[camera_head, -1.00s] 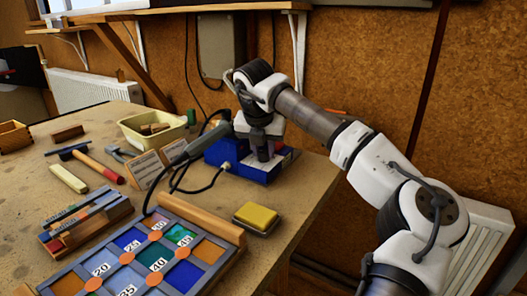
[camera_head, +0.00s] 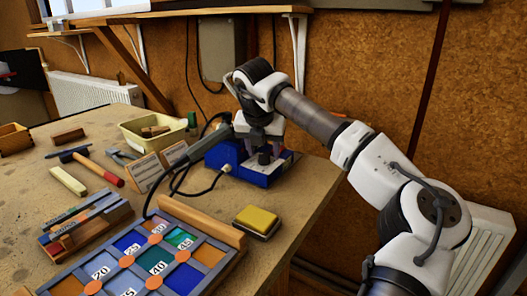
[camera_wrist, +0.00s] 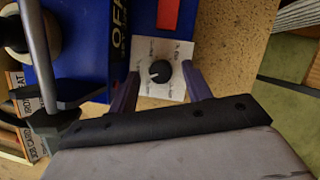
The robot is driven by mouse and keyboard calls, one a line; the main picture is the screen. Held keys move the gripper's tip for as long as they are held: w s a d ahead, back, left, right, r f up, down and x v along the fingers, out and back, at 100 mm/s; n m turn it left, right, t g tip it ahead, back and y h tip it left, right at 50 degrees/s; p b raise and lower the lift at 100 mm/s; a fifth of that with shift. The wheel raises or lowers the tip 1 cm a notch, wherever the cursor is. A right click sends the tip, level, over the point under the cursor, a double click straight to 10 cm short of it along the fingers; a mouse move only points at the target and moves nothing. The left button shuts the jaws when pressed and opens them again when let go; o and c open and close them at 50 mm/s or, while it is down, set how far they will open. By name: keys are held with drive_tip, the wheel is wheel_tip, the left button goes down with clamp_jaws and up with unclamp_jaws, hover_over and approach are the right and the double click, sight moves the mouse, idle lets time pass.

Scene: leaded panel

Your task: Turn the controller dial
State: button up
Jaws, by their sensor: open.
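The controller is a blue box (camera_head: 246,174) near the right edge of the bench, with a pale plate on its top. Its black round dial (camera_wrist: 161,71) sits in the middle of the marked white plate (camera_wrist: 152,91) in the wrist view; the dial also shows in the head view (camera_head: 265,158). My gripper (camera_wrist: 160,78) is open above the plate. Its two fingers stand on either side of the dial, with visible gaps. In the head view my gripper points down over the box. Whether the fingertips are level with the dial cannot be told.
A soldering iron (camera_head: 205,143) with its cable rests in a holder left of the box. A leaded panel (camera_head: 212,237) with numbered coloured panes lies at the front. A yellow sponge (camera_head: 257,219) sits in a tin nearby. A cream tub (camera_head: 153,133) stands behind.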

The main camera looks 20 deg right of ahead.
drive_tip(key=v, duration=1.3)
drive_tip(key=shift+w, duration=0.1)
